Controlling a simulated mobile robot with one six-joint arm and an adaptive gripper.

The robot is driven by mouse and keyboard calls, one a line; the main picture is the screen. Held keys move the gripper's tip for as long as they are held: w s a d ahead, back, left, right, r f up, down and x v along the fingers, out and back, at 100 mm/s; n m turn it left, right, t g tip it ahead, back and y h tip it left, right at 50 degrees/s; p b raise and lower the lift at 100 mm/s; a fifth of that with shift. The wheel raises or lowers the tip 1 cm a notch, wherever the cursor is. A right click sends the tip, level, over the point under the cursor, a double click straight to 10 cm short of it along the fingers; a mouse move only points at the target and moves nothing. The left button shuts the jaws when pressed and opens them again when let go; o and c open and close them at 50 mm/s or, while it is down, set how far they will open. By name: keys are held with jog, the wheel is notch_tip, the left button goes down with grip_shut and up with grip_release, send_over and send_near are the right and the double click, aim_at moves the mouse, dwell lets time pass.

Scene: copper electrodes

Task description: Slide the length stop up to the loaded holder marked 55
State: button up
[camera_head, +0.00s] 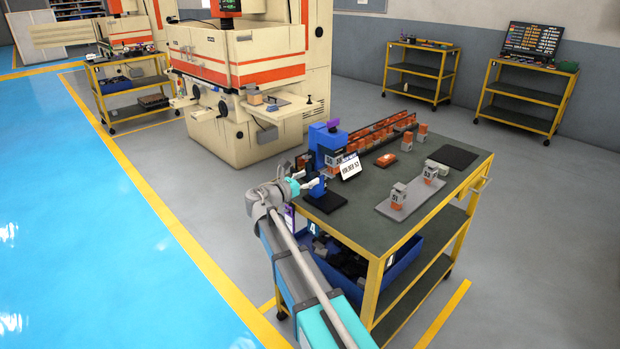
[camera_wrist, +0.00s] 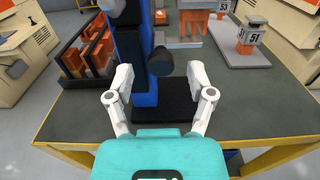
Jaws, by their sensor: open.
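A blue upright fixture (camera_head: 322,139) stands on a black base (camera_head: 325,202) at the table's left end. In the wrist view its blue post (camera_wrist: 138,70) rises between my fingers, with a dark round knob (camera_wrist: 160,62) at its side. Which part is the length stop I cannot tell for sure. A grey holder with a dark label (camera_head: 337,158) sits at the fixture; its number is not readable. A white sign (camera_head: 349,168) is in front of it. My gripper (camera_head: 312,183) is open, its fingers on either side of the post and knob, apparently touching neither.
A dark rack (camera_head: 375,131) of orange blocks runs along the back. A black mat (camera_head: 453,157) lies at right. The table front (camera_head: 385,232) is clear.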

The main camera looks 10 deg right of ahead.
jog(key=shift+w+d, duration=0.3)
jog(key=shift+d, duration=0.15)
jog(key=shift+c, duration=0.3)
grip_shut()
jog(key=shift+r, duration=0.1)
